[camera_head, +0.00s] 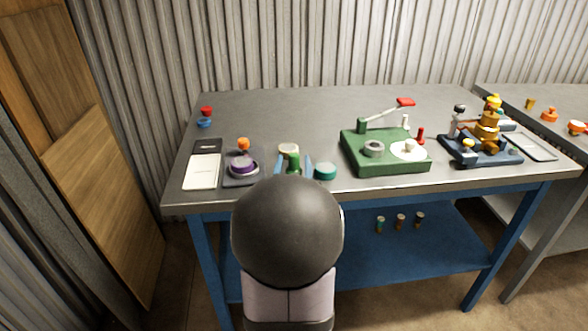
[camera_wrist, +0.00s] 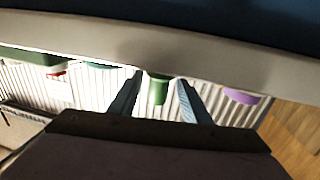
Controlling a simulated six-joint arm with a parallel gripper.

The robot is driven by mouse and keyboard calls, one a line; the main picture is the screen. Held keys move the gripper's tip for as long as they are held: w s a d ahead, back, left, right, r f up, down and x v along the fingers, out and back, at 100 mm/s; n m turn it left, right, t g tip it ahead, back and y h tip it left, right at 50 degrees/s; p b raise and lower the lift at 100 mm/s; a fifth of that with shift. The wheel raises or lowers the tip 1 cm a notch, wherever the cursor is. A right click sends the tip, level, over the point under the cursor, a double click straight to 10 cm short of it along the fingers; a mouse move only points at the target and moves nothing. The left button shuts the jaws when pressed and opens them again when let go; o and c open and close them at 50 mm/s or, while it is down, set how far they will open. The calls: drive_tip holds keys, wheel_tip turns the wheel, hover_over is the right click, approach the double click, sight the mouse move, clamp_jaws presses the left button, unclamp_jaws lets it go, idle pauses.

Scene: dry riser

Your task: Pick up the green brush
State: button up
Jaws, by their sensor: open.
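The green brush (camera_head: 293,164) stands near the front edge of the table, mostly hidden behind my own arm in the head view. Only its upper green part shows. In the wrist view the green brush (camera_wrist: 157,90) appears between the two blue fingers. My gripper (camera_head: 293,158) is open, with one finger on each side of the brush and a gap visible on both sides in the wrist view (camera_wrist: 160,79). The brush's lower end is hidden in the head view.
A teal round object (camera_head: 325,172) stands close on the right, a cream-topped piece (camera_head: 289,150) just behind. A purple round object (camera_head: 243,167) is on the left. A green box device (camera_head: 386,160) stands further right. The table's back middle is clear.

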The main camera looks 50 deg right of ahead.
sight(294, 154)
drive_tip(key=shift+x, duration=2.15)
drive_tip(key=shift+c, duration=0.3)
clamp_jaws()
drive_tip(key=shift+r, duration=0.15)
wheel_tip(294, 154, up, 10)
drive_tip(key=p, duration=0.2)
drive_tip(key=w+a+n+t+y+p, duration=0.2)
drive_tip(key=w+a+t+y+p, duration=0.1)
drive_tip(key=w+a+p, duration=0.75)
drive_tip(key=s+d+r+m+g+h+b, duration=0.1)
drive_tip(key=d+r+m+g+h, duration=0.1)
drive_tip(key=d, duration=0.3)
drive_tip(key=shift+s+d+g+h, duration=0.3)
drive_tip(key=shift+d+g+h, duration=0.05)
drive_tip(key=shift+g+h, duration=0.15)
